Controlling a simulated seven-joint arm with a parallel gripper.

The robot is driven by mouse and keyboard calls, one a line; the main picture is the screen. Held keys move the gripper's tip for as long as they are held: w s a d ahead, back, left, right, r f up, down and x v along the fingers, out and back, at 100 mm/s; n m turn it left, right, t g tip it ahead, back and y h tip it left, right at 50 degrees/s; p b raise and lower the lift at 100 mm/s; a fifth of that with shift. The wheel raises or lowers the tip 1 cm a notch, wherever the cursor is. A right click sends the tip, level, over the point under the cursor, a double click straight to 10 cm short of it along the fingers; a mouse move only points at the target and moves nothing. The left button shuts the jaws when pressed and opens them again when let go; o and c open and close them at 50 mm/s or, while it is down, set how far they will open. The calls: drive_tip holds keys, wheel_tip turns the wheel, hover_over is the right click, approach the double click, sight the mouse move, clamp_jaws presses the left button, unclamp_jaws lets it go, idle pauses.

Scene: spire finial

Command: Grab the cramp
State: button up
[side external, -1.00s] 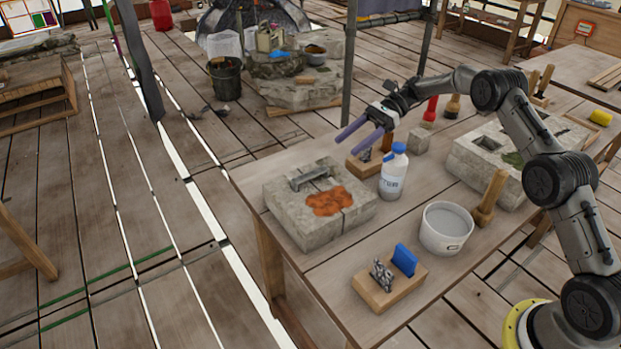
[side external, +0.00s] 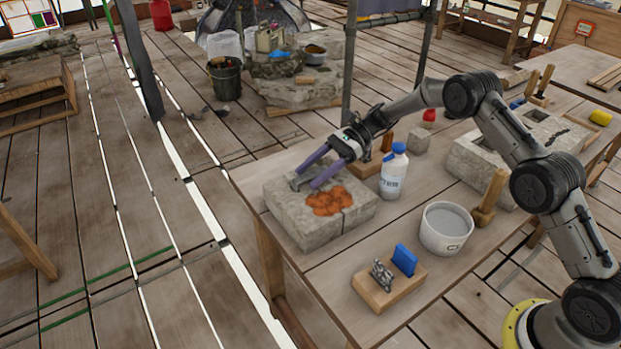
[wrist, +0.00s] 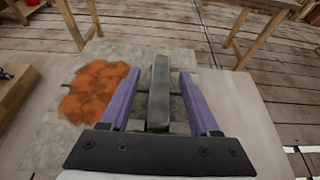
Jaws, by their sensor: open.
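The cramp is a grey metal bar (wrist: 159,92) on top of a pale stone block (side external: 300,230). In the wrist view it lies lengthwise between the two purple fingers of my gripper (wrist: 158,100), with a gap on each side. My gripper also shows in the side view (side external: 314,178), low over the block, its fingers open around the cramp. Whether the fingertips touch the stone cannot be told. The fingers hide part of the cramp in the side view. An orange-brown patch (side external: 328,201) lies beside it on the block.
A white bottle with a blue cap (side external: 393,175) stands close to the right of the block. A white tub (side external: 446,228) and a wooden holder with a blue piece (side external: 388,287) are nearer the front. A second stone block (side external: 480,165) is at right.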

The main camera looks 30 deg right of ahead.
drive_tip(key=shift+a+f, duration=0.2)
drive_tip(key=shift+a, duration=0.2)
clamp_jaws()
drive_tip(key=shift+r, duration=0.15)
